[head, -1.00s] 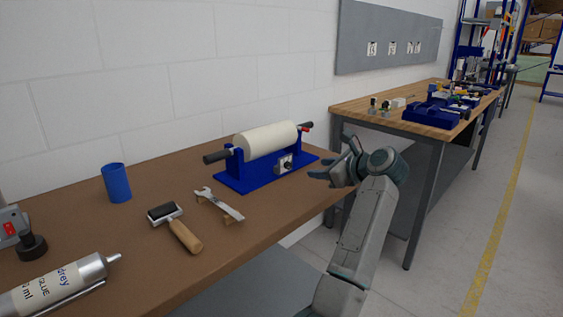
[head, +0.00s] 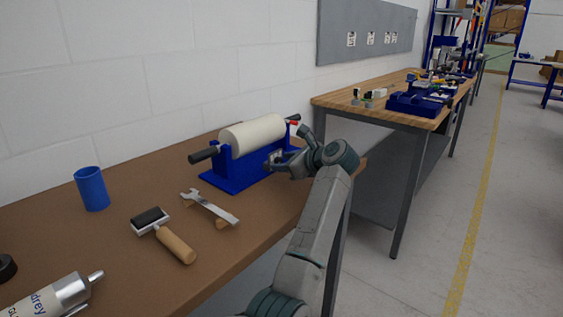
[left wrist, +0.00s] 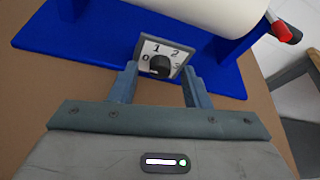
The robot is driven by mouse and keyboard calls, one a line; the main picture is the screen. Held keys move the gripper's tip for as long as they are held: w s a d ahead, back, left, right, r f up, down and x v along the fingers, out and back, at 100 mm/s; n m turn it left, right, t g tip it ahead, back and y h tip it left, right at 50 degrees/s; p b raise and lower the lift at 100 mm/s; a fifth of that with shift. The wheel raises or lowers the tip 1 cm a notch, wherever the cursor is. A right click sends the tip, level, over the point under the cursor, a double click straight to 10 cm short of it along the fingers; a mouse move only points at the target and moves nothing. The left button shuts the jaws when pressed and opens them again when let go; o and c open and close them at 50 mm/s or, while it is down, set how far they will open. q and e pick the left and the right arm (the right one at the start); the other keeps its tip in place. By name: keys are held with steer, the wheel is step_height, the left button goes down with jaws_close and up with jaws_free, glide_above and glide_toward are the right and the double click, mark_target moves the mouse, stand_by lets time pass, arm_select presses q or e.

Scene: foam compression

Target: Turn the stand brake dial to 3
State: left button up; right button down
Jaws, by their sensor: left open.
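The blue stand (head: 225,182) holds a cream foam roll (head: 252,133) on the brown bench. In the left wrist view, the brake dial is a black knob (left wrist: 160,65) on a white plate marked 0, 1, 2 and 3, on the stand's blue base (left wrist: 95,45). I cannot tell clearly which number the knob points at. My left gripper (head: 285,150) is open in front of the stand and covers the dial in the head view. In the left wrist view, the fingers of my left gripper (left wrist: 160,85) are on either side below the dial, with nothing between them. My right gripper is not in view.
A wrench (head: 210,208), a hand roller (head: 165,235), a blue cup (head: 92,188) and a tube (head: 55,297) lie or stand on the bench to the left. The stand has a dark handle (head: 204,155) and a red-tipped lever (left wrist: 283,30). A wooden table (head: 370,110) stands behind.

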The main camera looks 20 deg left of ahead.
arm_select(q)
steer(key=shift+d, duration=0.1)
steer(key=shift+s+r, duration=0.1)
jaws_close()
steer(key=shift+r+m+p, duration=0.1)
steer(key=shift+m+p, duration=0.2)
steer(key=shift+p, duration=0.1)
steer(key=shift+g, duration=0.3)
steer(key=shift+w+m+g+y+p, duration=0.2)
steer(key=shift+m+g+p, duration=0.2)
steer(key=shift+m, duration=0.2)
steer(key=shift+w+m+g+y+p, duration=0.1)
steer(key=shift+m+g+y+p, duration=0.1)
steer(key=shift+m+g+p, duration=0.3)
steer(key=shift+d+m+g, duration=0.1)
steer(key=shift+m+g, duration=0.3)
steer(key=shift+m, duration=0.5)
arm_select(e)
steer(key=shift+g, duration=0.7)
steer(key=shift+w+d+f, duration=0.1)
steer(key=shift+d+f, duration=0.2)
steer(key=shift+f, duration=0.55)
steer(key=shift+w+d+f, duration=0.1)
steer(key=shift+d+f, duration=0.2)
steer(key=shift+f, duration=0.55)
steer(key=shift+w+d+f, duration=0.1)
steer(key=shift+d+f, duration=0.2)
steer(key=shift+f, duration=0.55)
